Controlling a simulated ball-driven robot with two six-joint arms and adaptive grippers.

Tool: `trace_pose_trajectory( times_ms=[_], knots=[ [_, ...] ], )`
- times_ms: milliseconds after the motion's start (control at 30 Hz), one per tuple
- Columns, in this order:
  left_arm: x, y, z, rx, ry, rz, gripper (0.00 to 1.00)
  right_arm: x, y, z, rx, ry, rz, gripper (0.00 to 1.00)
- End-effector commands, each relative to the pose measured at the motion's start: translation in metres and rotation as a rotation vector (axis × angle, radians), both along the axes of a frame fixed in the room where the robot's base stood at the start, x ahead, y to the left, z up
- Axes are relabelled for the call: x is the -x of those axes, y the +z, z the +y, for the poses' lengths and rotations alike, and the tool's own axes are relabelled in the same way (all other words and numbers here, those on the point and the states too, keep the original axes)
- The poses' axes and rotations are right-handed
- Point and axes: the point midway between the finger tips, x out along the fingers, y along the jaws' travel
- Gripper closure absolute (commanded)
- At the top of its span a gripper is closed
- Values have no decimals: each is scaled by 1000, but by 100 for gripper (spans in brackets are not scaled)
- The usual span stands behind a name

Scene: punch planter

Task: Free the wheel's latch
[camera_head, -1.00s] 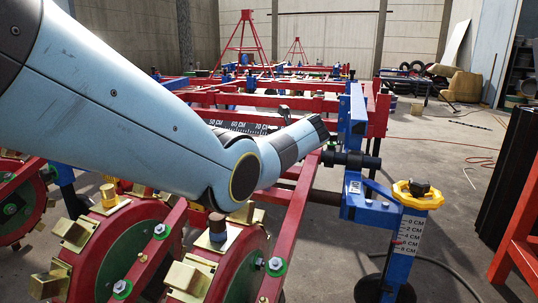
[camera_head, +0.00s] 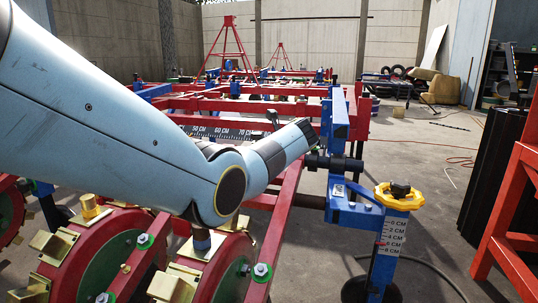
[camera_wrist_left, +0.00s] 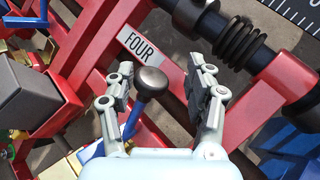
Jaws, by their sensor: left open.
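A lever with a round black knob (camera_wrist_left: 150,83) and a blue stem shows in the left wrist view, beside a white label reading FOUR (camera_wrist_left: 138,43). My left gripper (camera_wrist_left: 165,82) is open, its fingers on either side of the knob, which is nearer the left finger. I cannot tell whether they touch. In the head view my left arm reaches over the red frame; its gripper is hidden behind the wrist. A yellow handwheel (camera_head: 398,196) with a black centre sits atop a blue post with a CM scale (camera_head: 392,235). My right gripper is not in view.
Red punch wheels (camera_head: 100,255) with brass cups stand below my left arm. A red frame bar (camera_head: 283,215) and a blue upright (camera_head: 338,115) are close to the wrist. Open concrete floor lies at the right, with a red stand (camera_head: 515,200) at the edge.

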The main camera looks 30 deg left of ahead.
Motion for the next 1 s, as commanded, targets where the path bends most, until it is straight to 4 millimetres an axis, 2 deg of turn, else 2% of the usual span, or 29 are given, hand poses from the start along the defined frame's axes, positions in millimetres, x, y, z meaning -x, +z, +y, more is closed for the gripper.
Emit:
trace_pose_trajectory(
  times_ms=[333,500,700,933,1000],
  knots=[
    [26,36,-56,5,-5,-3,46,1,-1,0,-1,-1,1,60],
    [37,51,-77,4,-4,-2,46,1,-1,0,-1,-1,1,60],
    [42,58,-87,2,-3,0,46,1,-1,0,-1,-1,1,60],
    [42,59,-87,2,-3,0,46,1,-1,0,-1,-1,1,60],
    [42,59,-87,0,-7,4,55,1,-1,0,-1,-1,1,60]
  ],
)
